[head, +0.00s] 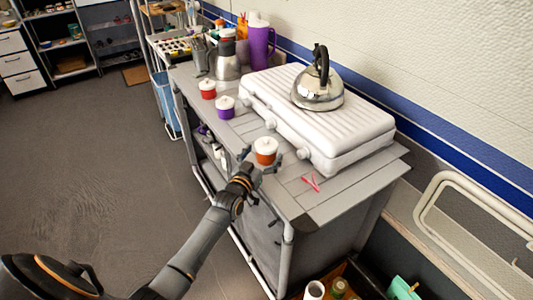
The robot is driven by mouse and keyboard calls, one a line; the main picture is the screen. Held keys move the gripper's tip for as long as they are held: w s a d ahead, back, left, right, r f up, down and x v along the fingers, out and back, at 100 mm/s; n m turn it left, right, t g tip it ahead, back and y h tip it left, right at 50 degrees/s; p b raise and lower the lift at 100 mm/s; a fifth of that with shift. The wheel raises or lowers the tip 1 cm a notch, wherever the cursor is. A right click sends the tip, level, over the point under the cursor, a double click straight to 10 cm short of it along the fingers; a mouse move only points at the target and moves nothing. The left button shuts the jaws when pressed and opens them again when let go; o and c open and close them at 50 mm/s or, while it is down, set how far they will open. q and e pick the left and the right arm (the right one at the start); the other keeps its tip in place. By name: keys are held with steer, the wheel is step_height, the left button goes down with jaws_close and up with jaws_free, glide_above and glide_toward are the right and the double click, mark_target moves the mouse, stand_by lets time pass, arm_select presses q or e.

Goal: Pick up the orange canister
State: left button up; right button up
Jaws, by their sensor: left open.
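The orange canister (265,157) with a white lid stands upright on the grey counter, near the front edge by the white stove. My left gripper (261,162) is open, with its fingers on either side of the canister. I cannot tell whether the fingers touch it. The arm and gripper partly hide the counter edge below the canister. My right gripper is not in view.
A red canister (207,89) and a purple canister (225,107) stand farther back on the counter. The white stove (325,139) holds a steel kettle (317,88). A pink item (311,184) lies right of the gripper. A purple pitcher (259,46) stands behind.

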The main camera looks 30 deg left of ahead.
arm_select(q)
steer(key=c, duration=1.2)
steer(key=shift+c, duration=0.4)
steer(key=shift+r, duration=0.15)
